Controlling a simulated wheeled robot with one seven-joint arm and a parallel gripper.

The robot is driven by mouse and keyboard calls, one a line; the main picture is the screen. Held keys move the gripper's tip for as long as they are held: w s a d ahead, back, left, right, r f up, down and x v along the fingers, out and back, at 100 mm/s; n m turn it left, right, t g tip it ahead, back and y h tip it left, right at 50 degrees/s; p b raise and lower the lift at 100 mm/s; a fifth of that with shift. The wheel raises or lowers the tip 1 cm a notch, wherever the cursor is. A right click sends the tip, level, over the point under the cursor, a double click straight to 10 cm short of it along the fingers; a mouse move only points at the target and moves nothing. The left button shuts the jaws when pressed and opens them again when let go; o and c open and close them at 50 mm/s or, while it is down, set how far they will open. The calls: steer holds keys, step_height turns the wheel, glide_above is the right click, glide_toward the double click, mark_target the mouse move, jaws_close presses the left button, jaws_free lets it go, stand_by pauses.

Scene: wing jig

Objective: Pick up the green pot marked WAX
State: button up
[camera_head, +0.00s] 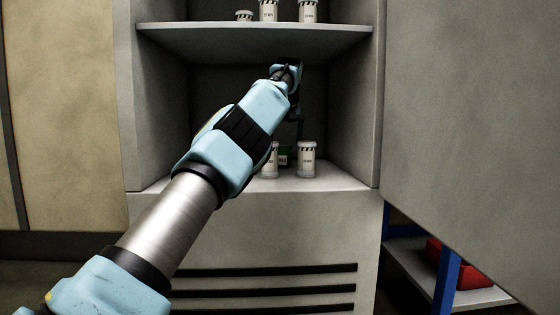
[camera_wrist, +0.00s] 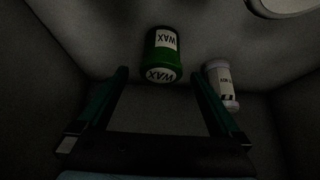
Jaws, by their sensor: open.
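The green pot marked WAX (camera_wrist: 163,55) shows in the wrist view, upside down in that picture, just beyond and between my fingertips. In the head view only a small part of the green pot (camera_head: 284,156) shows on the lower shelf of the cabinet, between two white jars and partly hidden by them. My gripper (camera_wrist: 162,80) is open and empty, with one finger on each side of the picture and the pot clear of both. In the head view my gripper (camera_head: 299,128) reaches into the lower compartment and is mostly hidden by my arm.
A white jar with a striped band (camera_head: 306,160) stands right of the pot; another white jar (camera_head: 270,160) stands left. In the wrist view a white jar (camera_wrist: 221,84) is close to the right finger. The upper shelf (camera_head: 255,40) holds several white jars. Cabinet walls enclose the space.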

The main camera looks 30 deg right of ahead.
mark_target(283, 146)
steer(key=x, duration=0.5)
steer(key=shift+a+f, duration=0.15)
steer(key=shift+c, duration=0.2)
steer(key=c, duration=1.4)
